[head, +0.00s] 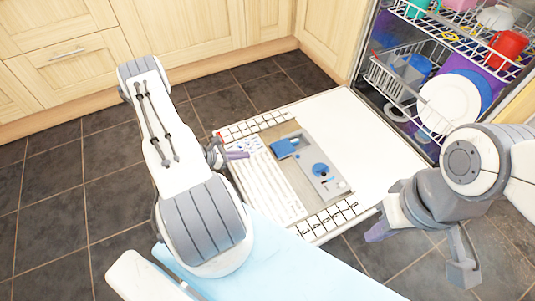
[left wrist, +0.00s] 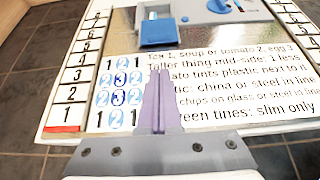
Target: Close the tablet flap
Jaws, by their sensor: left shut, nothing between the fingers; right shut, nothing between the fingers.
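The dishwasher door (head: 370,125) lies open and flat. A grey dispenser panel (head: 308,178) is set in it. The blue tablet flap (head: 285,147) stands open at the panel's left end; in the left wrist view the flap (left wrist: 160,32) is folded out towards me, with the compartment (left wrist: 160,10) uncovered behind it. My left gripper (head: 243,155) is shut and empty, left of the flap and apart from it. Its purple fingers (left wrist: 160,72) point at the flap in the left wrist view. My right gripper (head: 372,236) is shut and empty, beyond the door's front right corner.
A round blue knob (head: 321,170) sits on the same panel. Printed text and number strips cover part of the door. Racks with dishes, including a white plate (head: 448,103) and a red mug (head: 507,46), stand at the right. Wooden cabinets (head: 65,57) line the back; dark tiled floor is clear.

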